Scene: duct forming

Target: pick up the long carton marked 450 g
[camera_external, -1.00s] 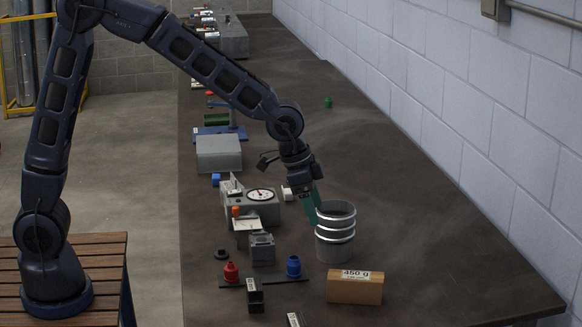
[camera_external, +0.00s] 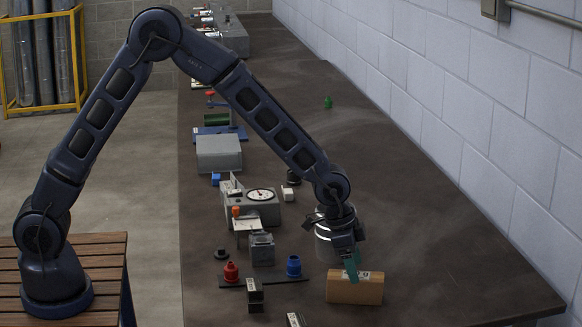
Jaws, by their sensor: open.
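The long carton (camera_external: 354,292) is a brown box lying near the front of the dark bench.
A ribbed metal can (camera_external: 322,240) stands just behind the carton, partly hidden by my arm. Red (camera_external: 231,272) and blue (camera_external: 294,266) fittings stand on a dark strip to the left. A grey dial gauge box (camera_external: 250,205) is farther back. The bench right of the carton is clear.

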